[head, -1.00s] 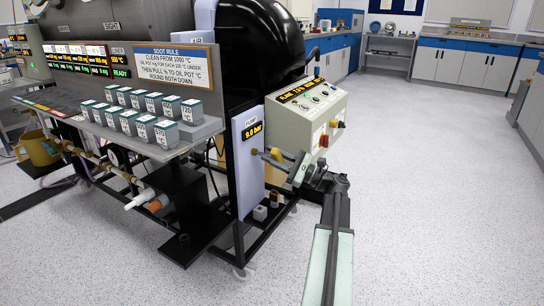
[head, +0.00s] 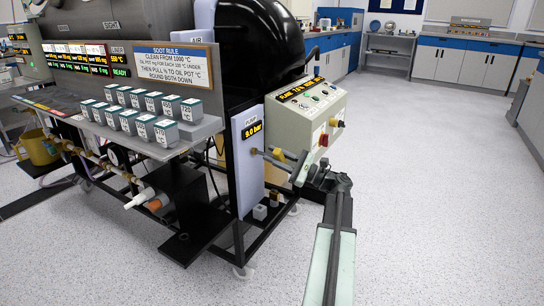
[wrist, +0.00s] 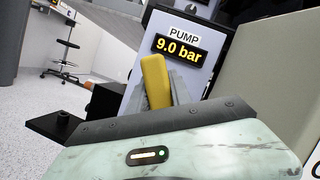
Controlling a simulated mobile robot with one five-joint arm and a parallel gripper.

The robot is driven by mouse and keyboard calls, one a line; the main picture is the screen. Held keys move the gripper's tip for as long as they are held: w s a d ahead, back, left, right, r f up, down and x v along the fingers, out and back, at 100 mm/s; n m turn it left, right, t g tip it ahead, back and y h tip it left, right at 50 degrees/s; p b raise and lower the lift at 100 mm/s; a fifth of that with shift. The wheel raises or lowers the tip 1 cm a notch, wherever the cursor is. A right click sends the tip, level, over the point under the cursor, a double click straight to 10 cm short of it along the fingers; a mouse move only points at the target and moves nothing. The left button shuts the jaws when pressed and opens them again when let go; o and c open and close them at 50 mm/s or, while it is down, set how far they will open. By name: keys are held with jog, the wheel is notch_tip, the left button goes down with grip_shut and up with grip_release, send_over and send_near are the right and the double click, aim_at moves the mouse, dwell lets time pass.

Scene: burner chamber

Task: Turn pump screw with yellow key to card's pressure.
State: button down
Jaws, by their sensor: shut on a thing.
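The pump panel (head: 247,150) is a pale upright plate on the rig's right end. Its display (wrist: 179,51) reads 9.0 bar under the label PUMP. The yellow key (wrist: 156,80) stands up in front of the panel in the wrist view, and a little of it shows in the head view (head: 277,155). My gripper (head: 273,158) is shut on the key, close to the panel. The pump screw is hidden behind the key and fingers, so I cannot tell how the key sits on it. I cannot make out a pressure on any card.
A beige control box (head: 308,115) with a lit ticker and coloured knobs is just right of the panel. A shelf with several labelled grey blocks (head: 144,127) and a soot rule sign (head: 174,62) are to the left. The floor to the right is clear.

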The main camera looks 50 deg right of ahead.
aim_at(282, 156)
jog(key=shift+s+d, duration=0.25)
jog(key=shift+s, duration=0.75)
jog(key=shift+s+d, duration=0.25)
jog(key=shift+s, duration=0.75)
jog(key=shift+s+d, duration=0.25)
jog(key=shift+s, duration=0.7)
jog(key=shift+a+f+m+t+h+b, duration=0.15)
jog(key=shift+m+t+h+b, duration=0.2)
jog(key=shift+m, duration=0.35)
jog(key=m+h, duration=0.1)
jog(key=m, duration=0.2)
jog(key=shift+t+b, duration=0.3)
jog(key=shift+t, duration=0.05)
jog(key=m+h, duration=0.1)
jog(key=m, duration=0.2)
jog(key=m+t+h, duration=0.1)
jog(key=m, duration=0.1)
jog(key=shift+w+d+r+h, duration=0.1)
jog(key=shift+d+r+h, duration=0.15)
jog(key=shift+d+h, duration=0.15)
